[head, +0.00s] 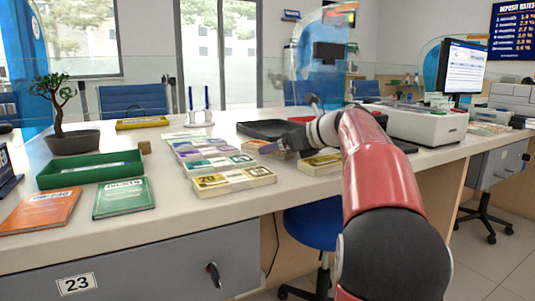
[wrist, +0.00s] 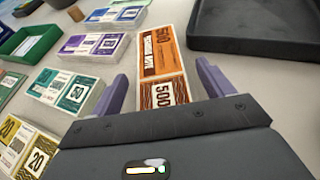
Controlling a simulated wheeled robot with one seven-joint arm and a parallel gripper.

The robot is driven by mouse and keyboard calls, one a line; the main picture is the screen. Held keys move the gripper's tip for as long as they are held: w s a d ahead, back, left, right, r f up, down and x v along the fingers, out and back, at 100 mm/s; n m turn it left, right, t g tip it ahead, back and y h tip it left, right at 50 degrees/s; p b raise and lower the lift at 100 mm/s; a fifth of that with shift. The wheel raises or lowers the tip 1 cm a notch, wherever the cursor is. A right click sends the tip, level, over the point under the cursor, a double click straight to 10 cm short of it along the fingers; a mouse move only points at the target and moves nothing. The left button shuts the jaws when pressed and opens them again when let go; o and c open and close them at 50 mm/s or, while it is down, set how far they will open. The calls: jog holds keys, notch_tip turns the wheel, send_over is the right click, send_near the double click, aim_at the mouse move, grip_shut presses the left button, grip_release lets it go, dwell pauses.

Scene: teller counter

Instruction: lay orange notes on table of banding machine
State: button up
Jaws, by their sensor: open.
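The orange notes (wrist: 160,50), marked 500, lie flat on the counter in the wrist view. My gripper (wrist: 162,72) is open and empty of any grip, with its two purple fingers on either side of the near part of the notes. I cannot tell whether the fingers touch them. In the head view my gripper (head: 268,149) is low over the counter, and the arm partly hides this spot. The banding machine (head: 425,123) appears to be the white machine to the right of my arm; its table is mostly hidden behind the arm.
Bundles of yellow (head: 235,180), green (head: 219,165) and purple notes (wrist: 95,45) lie in a row to the left. A dark tray (wrist: 262,42) is close on the right. A green box (head: 90,170), booklets and a potted tree (head: 72,142) stand farther left.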

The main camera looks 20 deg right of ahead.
jog(key=shift+x, duration=0.9)
jog(key=shift+r, duration=0.1)
jog(key=c, duration=1.2)
